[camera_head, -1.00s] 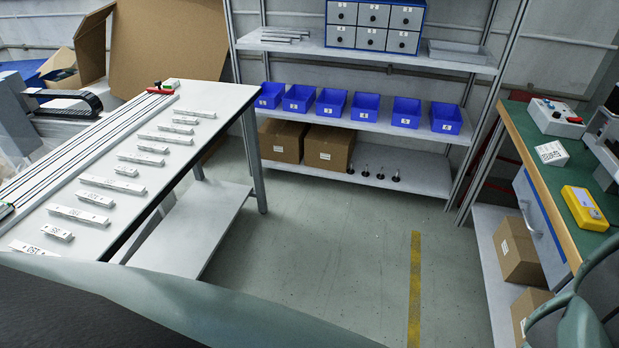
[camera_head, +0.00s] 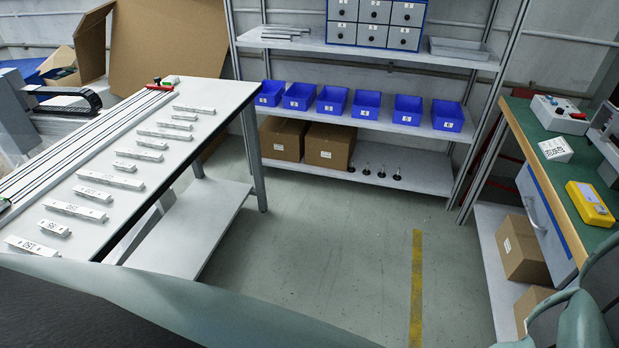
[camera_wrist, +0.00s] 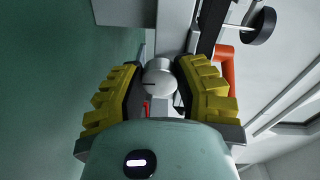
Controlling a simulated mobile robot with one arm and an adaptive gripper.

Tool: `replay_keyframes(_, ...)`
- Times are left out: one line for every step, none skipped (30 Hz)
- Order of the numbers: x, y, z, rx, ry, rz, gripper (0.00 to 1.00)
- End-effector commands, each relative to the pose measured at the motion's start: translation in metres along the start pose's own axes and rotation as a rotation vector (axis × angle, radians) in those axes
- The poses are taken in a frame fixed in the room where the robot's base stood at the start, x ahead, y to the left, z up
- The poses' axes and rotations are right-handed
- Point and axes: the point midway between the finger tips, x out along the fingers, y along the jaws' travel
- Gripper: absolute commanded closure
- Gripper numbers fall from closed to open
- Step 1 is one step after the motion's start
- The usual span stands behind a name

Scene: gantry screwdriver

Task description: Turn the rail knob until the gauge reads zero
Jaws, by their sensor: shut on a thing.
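In the wrist view, my gripper (camera_wrist: 160,75), with yellow ribbed fingers, is shut on a round silver knob (camera_wrist: 159,80). One finger is on each side of it. A dark mark shows on the knob's face at its left. Grey metal parts are behind the knob, and a small red part shows just below it. In the head view, a long rail (camera_head: 95,135) runs along the white table. My gripper is outside the head view. I cannot make out a gauge or its reading in either view.
The white table (camera_head: 215,92) at left carries several numbered white blocks. The green workbench (camera_head: 545,128) at right holds a yellow device (camera_head: 590,203), a white labelled block (camera_head: 556,149) and a control box (camera_head: 560,114). Blue bins stand on the back shelves. The floor between is clear.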

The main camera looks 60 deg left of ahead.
Motion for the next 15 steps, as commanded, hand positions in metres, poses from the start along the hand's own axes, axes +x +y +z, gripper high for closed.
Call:
replay_keyframes(0.0001,0.0026,0.0000,0.048,-0.003,0.005,1.00)
replay_keyframes(0.0001,0.0023,-0.0004,0.076,-0.003,0.006,1.00)
replay_keyframes(0.0001,0.0019,-0.0005,0.116,-0.004,0.008,1.00)
replay_keyframes(0.0001,0.0019,-0.0005,0.145,-0.005,0.010,1.00)
replay_keyframes(0.0001,0.0021,-0.0005,0.173,-0.007,0.012,1.00)
replay_keyframes(0.0000,0.0024,-0.0001,0.210,-0.011,0.016,1.00)
replay_keyframes(-0.0001,0.0025,0.0002,0.238,-0.013,0.019,1.00)
replay_keyframes(-0.0001,0.0024,-0.0001,0.268,-0.014,0.020,1.00)
replay_keyframes(-0.0002,0.0025,-0.0004,0.306,-0.014,0.023,1.00)
replay_keyframes(-0.0002,0.0024,-0.0004,0.334,-0.016,0.025,1.00)
replay_keyframes(-0.0002,0.0024,-0.0003,0.363,-0.018,0.027,1.00)
replay_keyframes(-0.0003,0.0022,-0.0002,0.400,-0.021,0.030,1.00)
replay_keyframes(-0.0003,0.0020,-0.0001,0.429,-0.023,0.031,1.00)
replay_keyframes(-0.0004,0.0019,-0.0007,0.457,-0.023,0.033,1.00)
replay_keyframes(-0.0004,0.0017,-0.0013,0.494,-0.023,0.035,1.00)
